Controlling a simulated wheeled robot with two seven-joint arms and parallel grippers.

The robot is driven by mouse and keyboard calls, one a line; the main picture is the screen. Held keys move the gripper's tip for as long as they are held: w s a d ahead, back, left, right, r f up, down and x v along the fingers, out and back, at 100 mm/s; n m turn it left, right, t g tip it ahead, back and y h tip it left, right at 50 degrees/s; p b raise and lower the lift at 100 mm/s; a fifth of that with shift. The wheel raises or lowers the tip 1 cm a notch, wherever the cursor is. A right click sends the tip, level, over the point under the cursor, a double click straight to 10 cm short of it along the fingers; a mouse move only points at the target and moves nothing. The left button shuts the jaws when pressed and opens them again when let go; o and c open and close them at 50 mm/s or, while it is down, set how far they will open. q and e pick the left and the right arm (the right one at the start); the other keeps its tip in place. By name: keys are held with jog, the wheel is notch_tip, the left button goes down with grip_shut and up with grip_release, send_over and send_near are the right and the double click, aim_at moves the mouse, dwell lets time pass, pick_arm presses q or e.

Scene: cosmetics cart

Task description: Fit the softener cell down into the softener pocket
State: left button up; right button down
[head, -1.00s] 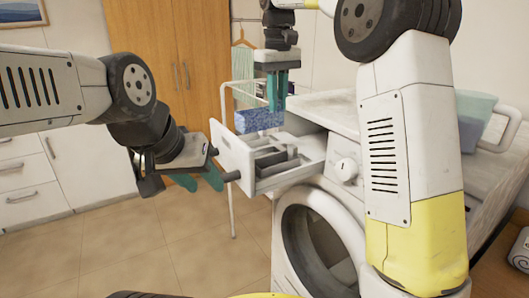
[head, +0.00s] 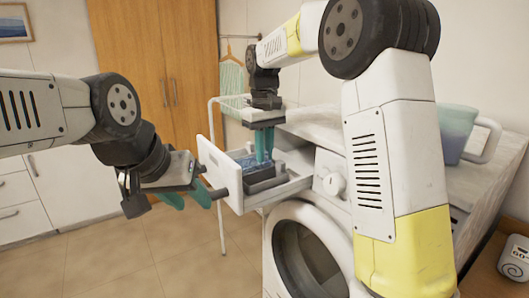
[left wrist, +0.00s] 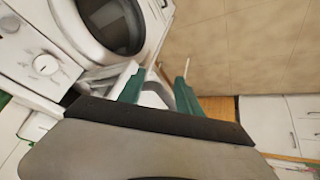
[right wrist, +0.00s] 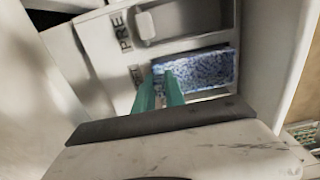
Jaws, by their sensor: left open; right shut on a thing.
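The softener cell, a blue speckled block (head: 248,163), is at the pulled-out white detergent drawer (head: 212,160), low among its compartments. My right gripper (head: 264,160) is shut on it from above. In the right wrist view the cell (right wrist: 210,72) lies lengthwise over or in a drawer compartment, with the green fingertips (right wrist: 160,92) at its left end. How deep it sits, and the pocket under it, are hidden. My left gripper (head: 192,198) is open beside the drawer front.
The washing machine (head: 300,250) with its round door and knob (head: 333,184) stands below and right of the drawer. A blue-green container (head: 456,132) is on the worktop. A white rack (head: 217,120) stands behind the drawer. A PRE-marked compartment (right wrist: 150,25) lies beside the cell.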

jog(key=shift+f, duration=0.1)
jog(key=c, duration=1.4)
grip_release()
notch_tip(320, 180, up, 11)
jog(key=s+d+r+m+t+y, duration=0.1)
jog(key=s+d+r+m, duration=0.1)
jog(key=s+d, duration=0.4)
jog(key=s+d+f+m+t, duration=0.1)
jog(key=s+d+f, duration=0.1)
jog(key=s+f, duration=0.2)
jog(key=s+d+f+m+t+y, duration=0.1)
jog(key=s+d+f+t, duration=0.1)
jog(key=s, duration=0.6)
jog(key=s+d+f+m+t, duration=0.2)
jog(key=s+d+f, duration=0.2)
jog(key=s+f, duration=0.2)
jog(key=shift+s+d, duration=0.1)
